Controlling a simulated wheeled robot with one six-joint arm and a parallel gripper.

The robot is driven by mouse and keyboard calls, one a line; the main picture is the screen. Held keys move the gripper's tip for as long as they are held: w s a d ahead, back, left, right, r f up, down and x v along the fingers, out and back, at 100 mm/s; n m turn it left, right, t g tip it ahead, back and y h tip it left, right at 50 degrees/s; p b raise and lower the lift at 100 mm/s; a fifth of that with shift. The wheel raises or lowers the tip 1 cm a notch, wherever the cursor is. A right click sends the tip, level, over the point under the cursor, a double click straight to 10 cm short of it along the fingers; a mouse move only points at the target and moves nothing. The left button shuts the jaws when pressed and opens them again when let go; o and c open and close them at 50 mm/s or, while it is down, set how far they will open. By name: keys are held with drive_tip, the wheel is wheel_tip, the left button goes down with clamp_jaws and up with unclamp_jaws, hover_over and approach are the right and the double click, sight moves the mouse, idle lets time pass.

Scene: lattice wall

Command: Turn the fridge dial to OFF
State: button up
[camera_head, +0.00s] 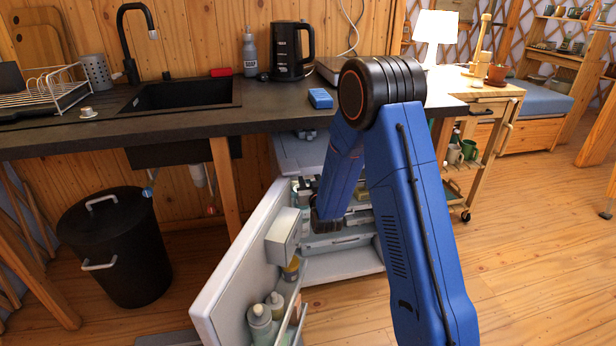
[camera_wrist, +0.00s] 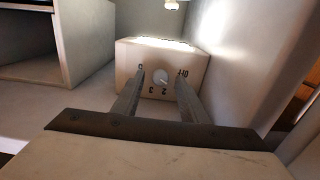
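The fridge dial (camera_wrist: 161,76) is a small round pale knob on a cream control box (camera_wrist: 135,58) in the wrist view. Marks around it look upside down: 3 and 2 below the knob, and a label that seems to be OFF (camera_wrist: 182,73) at the right. Which mark the dial points to is too small to tell. My gripper (camera_wrist: 160,82) is open, its two grey fingers on either side of the dial with a gap between. Whether they touch the box I cannot tell. In the head view my arm reaches into the open fridge (camera_head: 345,268); the dial is not visible there.
The fridge door (camera_head: 238,270) stands open at the left of my arm, with a white door box (camera_head: 283,236) and bottles (camera_head: 262,322). The dark counter (camera_head: 200,122) lies above the fridge. A black bin (camera_head: 118,245) stands left. The floor at right is clear.

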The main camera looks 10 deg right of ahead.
clamp_jaws()
drive_tip(key=shift+n, duration=0.3)
drive_tip(key=shift+a+f+n, duration=0.1)
drive_tip(key=shift+n, duration=3.6)
unclamp_jaws()
